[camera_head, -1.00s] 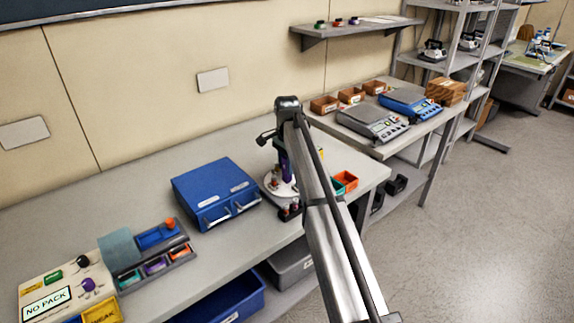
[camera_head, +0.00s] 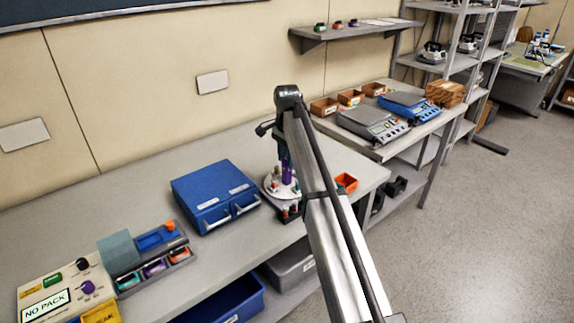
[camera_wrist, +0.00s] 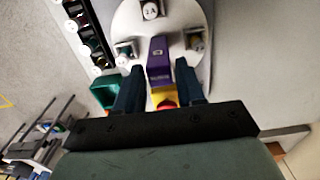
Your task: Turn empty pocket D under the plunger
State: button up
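The white round turntable (camera_wrist: 125,20) fills the upper middle of the wrist view, with small pockets around it. One pocket (camera_wrist: 151,10) has a label that looks like "A"; I cannot make out which pocket is D. A purple plunger part (camera_wrist: 159,58) stands over the disc, with a yellow and red piece (camera_wrist: 165,98) at its near end. My gripper (camera_wrist: 158,72) is open, its two dark fingers on either side of the purple part in the picture; contact is not clear. In the head view the turntable (camera_head: 270,186) and purple column (camera_head: 287,171) are partly hidden by my arm.
A black rack (camera_wrist: 85,30) and a green bin (camera_wrist: 104,92) lie left of the disc in the wrist view. In the head view, a blue case (camera_head: 215,190) stands left of the turntable and an orange bin (camera_head: 347,182) right. The bench (camera_head: 130,195) behind the case is clear.

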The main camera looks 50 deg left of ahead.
notch_tip(320, 180, up, 10)
dwell(0.4)
dwell(0.5)
